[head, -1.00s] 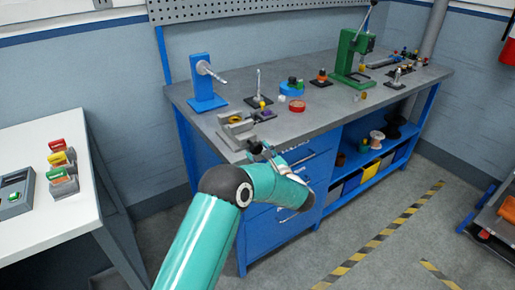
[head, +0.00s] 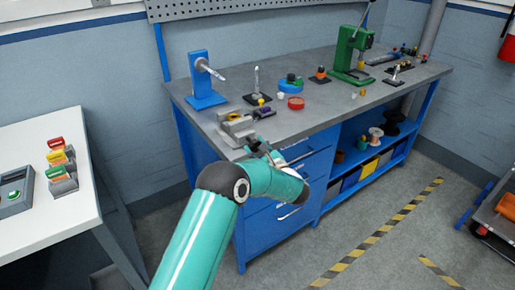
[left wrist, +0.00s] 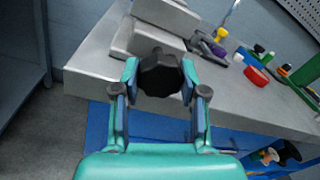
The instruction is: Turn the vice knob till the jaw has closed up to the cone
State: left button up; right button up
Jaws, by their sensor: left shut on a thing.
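The grey vice (head: 237,130) stands at the near left corner of the bench. A small brownish-yellow thing, perhaps the cone, shows at its top (head: 233,116), too small to tell how near the jaw is. In the left wrist view, the vice body (left wrist: 150,38) is at the top, and its black lobed knob (left wrist: 160,74) faces me. My left gripper (head: 258,147) is at the vice's front, its two fingers shut on the knob from both sides. The cone is hidden in the left wrist view. My right gripper is not in view.
Behind the vice are a blue stand (head: 204,82), a purple-and-yellow piece (head: 264,112) and a red round part (head: 296,103). A green press (head: 350,57) stands farther right. A white table (head: 50,215) is at left. The floor before the bench is clear.

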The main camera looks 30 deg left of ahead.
pick_arm(q)
jog(key=shift+f+m, duration=0.1)
jog(key=shift+m, duration=0.3)
jog(key=m, duration=0.2)
jog(key=shift+m+b, duration=0.3)
jog(key=shift+b, duration=0.05)
jog(key=shift+s+a+m+g, duration=0.1)
jog(key=shift+m+g, duration=0.2)
jog(key=shift+m, duration=1.4)
jog(key=o, duration=0.9)
jog(key=shift+c, duration=0.2)
jog(key=v, duration=1.2)
